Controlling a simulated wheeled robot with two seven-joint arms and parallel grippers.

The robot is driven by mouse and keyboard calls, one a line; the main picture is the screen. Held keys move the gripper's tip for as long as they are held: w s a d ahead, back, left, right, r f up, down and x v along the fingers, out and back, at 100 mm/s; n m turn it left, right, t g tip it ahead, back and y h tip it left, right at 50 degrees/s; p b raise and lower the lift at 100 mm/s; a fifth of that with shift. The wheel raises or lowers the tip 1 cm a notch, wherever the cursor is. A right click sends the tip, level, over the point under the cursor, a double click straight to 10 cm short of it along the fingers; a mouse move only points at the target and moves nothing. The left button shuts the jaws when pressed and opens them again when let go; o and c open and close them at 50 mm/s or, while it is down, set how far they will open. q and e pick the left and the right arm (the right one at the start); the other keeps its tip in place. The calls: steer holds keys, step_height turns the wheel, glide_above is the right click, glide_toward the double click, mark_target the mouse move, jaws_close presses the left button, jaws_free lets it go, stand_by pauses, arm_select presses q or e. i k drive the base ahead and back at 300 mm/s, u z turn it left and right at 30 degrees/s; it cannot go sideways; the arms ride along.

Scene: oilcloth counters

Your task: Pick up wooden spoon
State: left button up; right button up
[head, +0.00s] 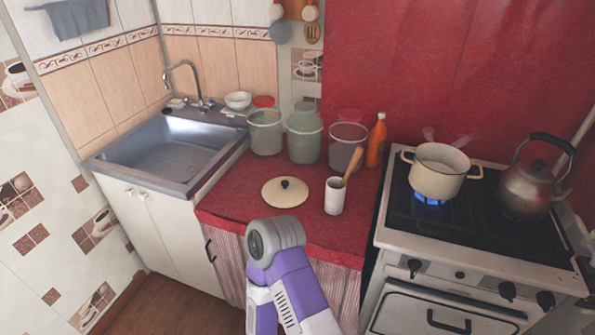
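The wooden spoon (351,165) stands tilted in a white cup (334,198) on the red oilcloth counter (237,197). Its upper end leans up and to the right, in front of a clear container. Its lower end is hidden inside the cup. Neither of my grippers shows in the head view. Only a purple and white bent part of one of my arms shows at the bottom centre, in front of the counter's front edge.
A pot lid (285,192) lies left of the cup. Lidded containers (304,143) and an orange bottle (376,142) stand behind. At right, a steaming pot (437,177) sits over a blue flame on the stove (470,262), beside a kettle (530,185). A sink (170,150) is left.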

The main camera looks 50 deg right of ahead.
mark_target(359, 151)
steer(key=z, duration=0.45)
steer(key=i, duration=1.05)
steer(key=z, duration=1.25)
steer(key=i, duration=0.15)
steer(key=z, duration=0.05)
